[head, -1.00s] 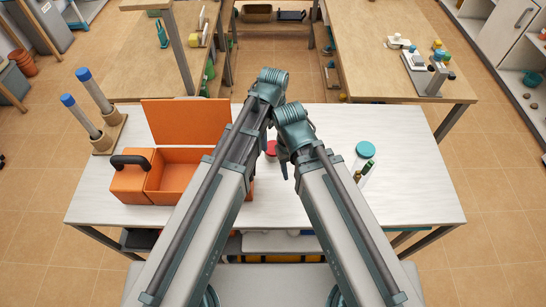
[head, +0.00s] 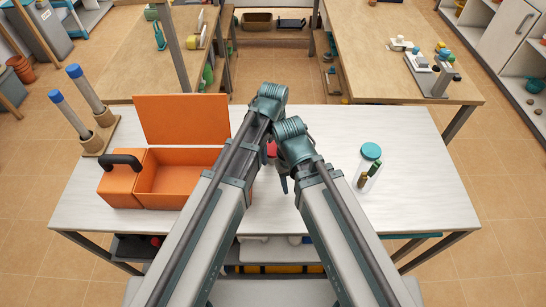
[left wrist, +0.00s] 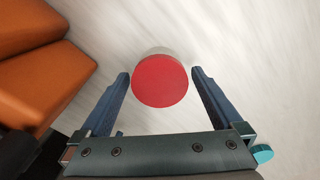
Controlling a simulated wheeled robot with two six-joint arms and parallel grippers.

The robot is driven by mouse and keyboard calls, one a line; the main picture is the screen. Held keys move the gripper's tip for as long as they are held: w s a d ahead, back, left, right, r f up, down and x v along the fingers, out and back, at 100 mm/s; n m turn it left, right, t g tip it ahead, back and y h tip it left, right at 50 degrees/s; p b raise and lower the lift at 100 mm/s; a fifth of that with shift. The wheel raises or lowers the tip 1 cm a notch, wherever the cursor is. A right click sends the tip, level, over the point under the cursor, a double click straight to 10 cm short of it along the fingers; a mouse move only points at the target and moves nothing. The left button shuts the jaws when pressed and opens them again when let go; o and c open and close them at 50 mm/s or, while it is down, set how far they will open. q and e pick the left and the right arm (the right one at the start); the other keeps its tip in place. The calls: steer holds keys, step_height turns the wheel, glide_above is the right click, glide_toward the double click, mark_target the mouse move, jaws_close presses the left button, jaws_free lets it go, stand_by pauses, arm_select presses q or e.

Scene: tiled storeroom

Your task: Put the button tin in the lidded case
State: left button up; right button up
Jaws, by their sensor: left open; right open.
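A round tin with a red top (left wrist: 160,81) and a pale side stands on the white table; I take it for the button tin. In the head view the tin (head: 271,149) is mostly hidden behind my arms. My left gripper (left wrist: 160,73) is open, with one finger on each side of the tin and a gap to both. In the head view its wrist is above the tin. My right gripper (head: 285,184) is open and empty, partly hidden by its arm. The orange lidded case (head: 123,184) is at the left, its lid (head: 182,119) raised and its open compartment empty.
A teal round lid or tin (head: 371,151) and small green and brown bottles (head: 369,174) stand at the right of the white table (head: 420,200). Two blue-capped tubes (head: 86,92) in a wooden stand are at the back left. The table's right end is clear.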

mark_target(273, 149)
arm_select(q)
steer(key=shift+r, duration=0.1)
steer(key=c, duration=1.5)
arm_select(e)
steer(key=shift+r, duration=0.1)
arm_select(q)
step_height(273, 149, up, 10)
steer(key=p, duration=1)
arm_select(e)
step_height(273, 149, up, 10)
